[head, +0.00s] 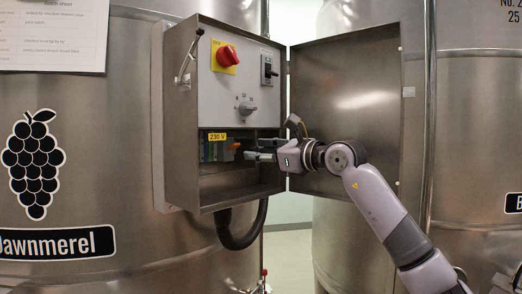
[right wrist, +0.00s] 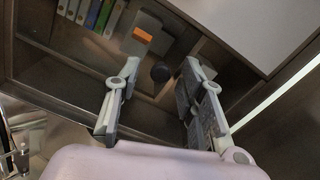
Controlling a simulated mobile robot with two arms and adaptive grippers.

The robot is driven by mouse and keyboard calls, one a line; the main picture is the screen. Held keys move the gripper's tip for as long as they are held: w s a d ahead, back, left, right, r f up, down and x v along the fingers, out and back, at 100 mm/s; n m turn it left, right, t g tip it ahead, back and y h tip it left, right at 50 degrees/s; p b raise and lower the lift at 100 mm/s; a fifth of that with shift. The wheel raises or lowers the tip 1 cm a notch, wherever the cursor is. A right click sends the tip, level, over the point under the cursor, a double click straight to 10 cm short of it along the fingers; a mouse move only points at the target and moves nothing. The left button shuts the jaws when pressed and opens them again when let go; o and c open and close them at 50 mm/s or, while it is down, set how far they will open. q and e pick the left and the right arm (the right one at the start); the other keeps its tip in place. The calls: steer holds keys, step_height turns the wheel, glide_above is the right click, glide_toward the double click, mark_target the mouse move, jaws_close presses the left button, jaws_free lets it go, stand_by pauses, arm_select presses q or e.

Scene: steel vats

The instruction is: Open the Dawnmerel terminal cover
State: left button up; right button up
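The Dawnmerel vat (head: 95,180) carries an open steel cabinet (head: 182,150). A yellow "230 V" label (head: 217,137) sits above coloured terminal blocks in its lower bay; they also show in the right wrist view (right wrist: 92,14). A grey block with an orange piece (right wrist: 142,35) sits beside them. I cannot tell which part is the terminal cover. My right gripper (head: 252,151) points left into the lower bay. In the right wrist view its fingers (right wrist: 160,72) are apart, with a dark round part seen between them, apparently beyond the tips. My left gripper is not in view.
The cabinet door (head: 345,100) stands open to the right, behind my right arm. The upper panel holds a red rotary switch (head: 227,56), a grey selector (head: 245,105) and a toggle switch (head: 269,68). A black hose (head: 240,238) hangs below. Another vat (head: 480,150) stands right.

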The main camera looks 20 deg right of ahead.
steer(key=shift+c, duration=0.4)
jaws_close()
stand_by(0.4)
